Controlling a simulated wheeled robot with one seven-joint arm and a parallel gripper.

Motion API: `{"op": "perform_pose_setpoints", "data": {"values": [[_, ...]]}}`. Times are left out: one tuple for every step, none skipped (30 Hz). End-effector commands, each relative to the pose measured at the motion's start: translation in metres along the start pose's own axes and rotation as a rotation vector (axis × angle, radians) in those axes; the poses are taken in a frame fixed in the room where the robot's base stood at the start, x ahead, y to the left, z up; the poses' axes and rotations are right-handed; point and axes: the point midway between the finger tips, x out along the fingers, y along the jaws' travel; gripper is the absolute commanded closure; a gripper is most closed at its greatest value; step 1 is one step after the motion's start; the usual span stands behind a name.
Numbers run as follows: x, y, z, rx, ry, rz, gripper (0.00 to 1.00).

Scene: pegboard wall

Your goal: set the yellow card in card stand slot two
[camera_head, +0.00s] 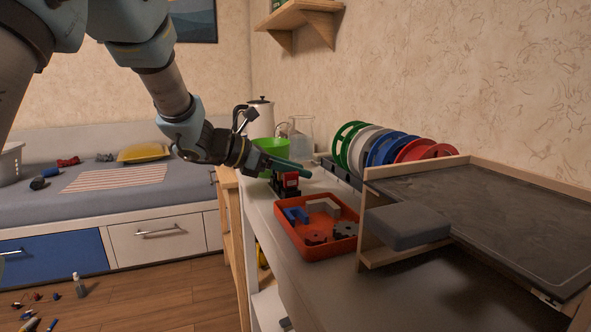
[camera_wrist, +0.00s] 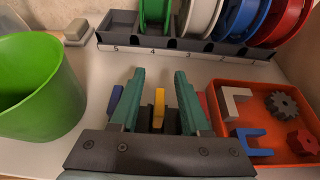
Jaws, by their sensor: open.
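The yellow card (camera_wrist: 159,108) shows as a narrow upright strip in the wrist view, between my gripper's two spread green fingers (camera_wrist: 159,80). A gap shows on each side of it. A blue card (camera_wrist: 115,99) stands just left of the left finger and a red card (camera_wrist: 203,100) just right of the right finger. The dark card stand (camera_head: 286,192) is under my gripper in the head view, with red showing at its front; its slot marks are not readable. The yellow card's lower end is hidden by my gripper body. My gripper (camera_head: 304,170) is open over the stand.
A green cup (camera_wrist: 38,88) stands close on the left. A red tray (camera_head: 320,228) with several small parts lies to the right. A numbered rack (camera_wrist: 119,43) of coloured discs stands behind. A grey block (camera_head: 407,228) rests at the board's edge.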

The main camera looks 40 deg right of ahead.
Motion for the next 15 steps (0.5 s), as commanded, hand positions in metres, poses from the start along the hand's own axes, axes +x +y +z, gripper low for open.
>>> {"op": "perform_pose_setpoints", "data": {"values": [[-0.003,0.001,0.0,0.0,0.0,0.001,0.54],[-0.005,0.001,0.0,0.0,0.0,0.002,0.54],[-0.009,0.001,0.0,0.0,0.0,0.003,0.54],[-0.013,0.001,0.0,0.0,0.0,0.004,0.54],[-0.018,0.002,0.001,0.0,-0.001,0.005,0.54],[-0.025,0.001,0.001,0.001,-0.002,0.004,0.54],[-0.031,0.001,0.001,0.0,-0.001,0.004,0.54],[-0.037,0.002,0.0,0.0,-0.001,0.006,0.54],[-0.045,0.002,0.001,0.001,-0.002,0.006,0.54],[-0.051,0.001,0.001,0.001,-0.002,0.005,0.54],[-0.058,0.001,0.001,0.0,-0.002,0.005,0.54],[-0.065,0.001,0.001,0.001,-0.001,0.005,0.54],[-0.071,0.001,0.001,0.001,-0.001,0.004,0.54],[-0.076,0.001,0.001,0.0,-0.002,0.004,0.54],[-0.083,0.001,0.0,-0.001,-0.001,0.003,0.54]]}}
